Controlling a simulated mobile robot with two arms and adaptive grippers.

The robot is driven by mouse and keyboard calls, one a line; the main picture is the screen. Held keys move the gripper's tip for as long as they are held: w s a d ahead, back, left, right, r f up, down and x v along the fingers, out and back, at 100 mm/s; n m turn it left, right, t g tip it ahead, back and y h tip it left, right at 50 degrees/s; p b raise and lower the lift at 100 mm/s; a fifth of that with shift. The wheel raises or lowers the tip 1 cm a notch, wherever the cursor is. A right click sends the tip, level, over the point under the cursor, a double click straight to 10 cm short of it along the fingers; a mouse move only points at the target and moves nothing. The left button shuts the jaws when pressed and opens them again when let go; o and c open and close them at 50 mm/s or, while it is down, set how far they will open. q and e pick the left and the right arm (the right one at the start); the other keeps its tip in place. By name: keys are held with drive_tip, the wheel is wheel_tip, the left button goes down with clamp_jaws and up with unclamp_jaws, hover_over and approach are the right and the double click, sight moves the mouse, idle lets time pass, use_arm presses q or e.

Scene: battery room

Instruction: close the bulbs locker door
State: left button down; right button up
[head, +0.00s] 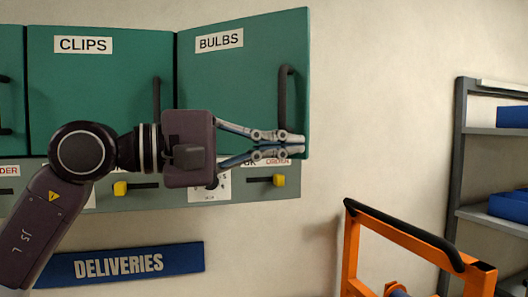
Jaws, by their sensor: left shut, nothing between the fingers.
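The bulbs locker door (232,78) is a green panel with a white BULBS label (219,40) at its upper left. It looks slightly ajar, with its right side swung out toward me. Its dark vertical handle (286,95) is near the right edge. My left gripper (300,145) is shut and empty. Its fingertips are in front of the door's lower right corner, just below the handle. I cannot tell whether they touch the door. The gripper hides part of the door's bottom edge. My right gripper is not in view.
The closed-looking CLIPS door (95,95) is to the left. Below the doors runs a grey strip with yellow sliders (279,180). A blue DELIVERIES sign (120,265) hangs lower. An orange frame with a black handle (350,250) stands at lower right, before grey shelving (462,150).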

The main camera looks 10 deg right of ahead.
use_arm(q)
drive_tip(key=w+d+n+t+y+p, duration=0.1)
drive_tip(key=w+d+n+t+y, duration=0.1)
drive_tip(key=w, duration=0.8)
drive_tip(key=w+d+n+t+y+p, duration=0.1)
drive_tip(key=w+d+n+t, duration=0.3)
drive_tip(key=w, duration=0.7)
drive_tip(key=d+t+y, duration=0.1)
drive_tip(key=d+t, duration=0.1)
drive_tip(key=d, duration=0.1)
drive_tip(key=shift+d+t+y, duration=0.2)
drive_tip(key=shift+t+y, duration=0.1)
